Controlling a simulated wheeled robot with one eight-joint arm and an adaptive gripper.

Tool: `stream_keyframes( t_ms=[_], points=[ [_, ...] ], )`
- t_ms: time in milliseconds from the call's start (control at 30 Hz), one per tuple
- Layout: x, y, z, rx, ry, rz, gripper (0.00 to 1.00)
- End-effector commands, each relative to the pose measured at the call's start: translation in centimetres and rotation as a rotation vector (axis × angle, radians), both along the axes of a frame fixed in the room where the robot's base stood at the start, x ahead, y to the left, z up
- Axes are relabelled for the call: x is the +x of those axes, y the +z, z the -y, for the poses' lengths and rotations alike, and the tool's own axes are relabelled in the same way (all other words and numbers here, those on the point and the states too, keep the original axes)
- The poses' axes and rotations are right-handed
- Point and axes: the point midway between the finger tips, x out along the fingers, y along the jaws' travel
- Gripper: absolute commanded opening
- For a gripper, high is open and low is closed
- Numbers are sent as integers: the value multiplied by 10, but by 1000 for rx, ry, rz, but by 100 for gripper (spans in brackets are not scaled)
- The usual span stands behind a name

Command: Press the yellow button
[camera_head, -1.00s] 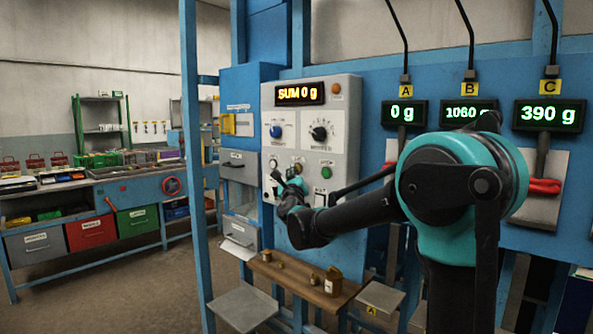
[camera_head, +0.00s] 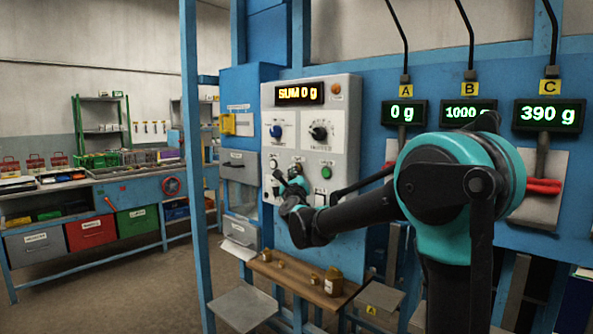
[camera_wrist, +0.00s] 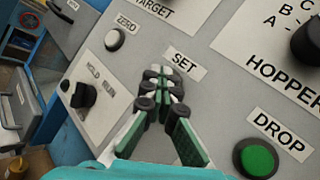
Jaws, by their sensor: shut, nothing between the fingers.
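The grey control panel (camera_head: 343,140) stands in front of my arm, with a SUM display reading 0 g. My gripper (camera_wrist: 160,75) is shut and empty, its fingertips at the panel face beside the SET label (camera_wrist: 184,65). In the head view my gripper (camera_head: 297,172) covers the spot between the white ZERO button (camera_head: 273,163) and the green DROP button (camera_head: 326,172). No yellow button shows now; the fingers hide the spot by SET. I cannot tell whether the fingertips touch anything. The ZERO button (camera_wrist: 115,39) and DROP button (camera_wrist: 256,159) are clear of the fingers.
A dark HOLD/RUN knob (camera_wrist: 84,95) and a hopper selector knob (camera_wrist: 308,42) stick out of the panel. Below it is a wooden shelf (camera_head: 300,283) with small brass-coloured weights. A blue post (camera_head: 193,150) stands to the left. Displays A, B and C hang at right.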

Motion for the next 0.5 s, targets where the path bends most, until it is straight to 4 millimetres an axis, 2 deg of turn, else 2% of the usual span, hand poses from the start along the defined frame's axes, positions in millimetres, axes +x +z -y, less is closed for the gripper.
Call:
stream_keyframes(
  t_ms=[500],
  points=[
    [-4, 0, -4, 1, 1, -1, 0]
  ],
)
